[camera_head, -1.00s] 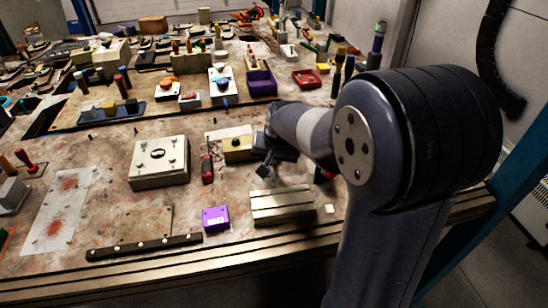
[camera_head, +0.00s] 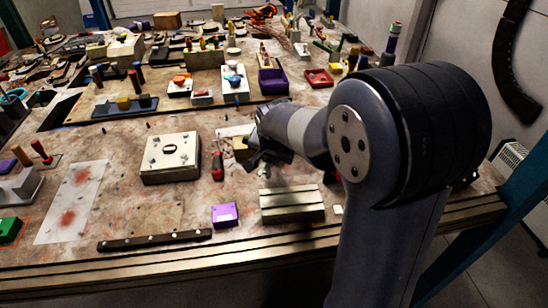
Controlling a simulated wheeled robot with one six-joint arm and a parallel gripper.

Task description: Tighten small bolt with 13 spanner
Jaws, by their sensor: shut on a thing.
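My gripper (camera_head: 258,157) hangs over the middle of the bench, dark and partly hidden by its own wrist. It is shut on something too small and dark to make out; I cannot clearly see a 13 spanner. It overlaps a yellowish block (camera_head: 241,147) in the picture; I cannot tell whether they touch. Left of it lies a pale square block (camera_head: 157,174) with bolts near its corners and a dark mark in its centre. A black bar (camera_head: 155,241) with several small bolt heads lies near the front edge. I cannot tell which bolt is the small one.
A red-handled screwdriver (camera_head: 218,165) lies between the pale block and my gripper. A purple box (camera_head: 225,215) and a grooved metal block (camera_head: 292,205) stand in front. Purple (camera_head: 272,82) and red (camera_head: 318,78) trays stand behind. Bare bench shows front left of centre.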

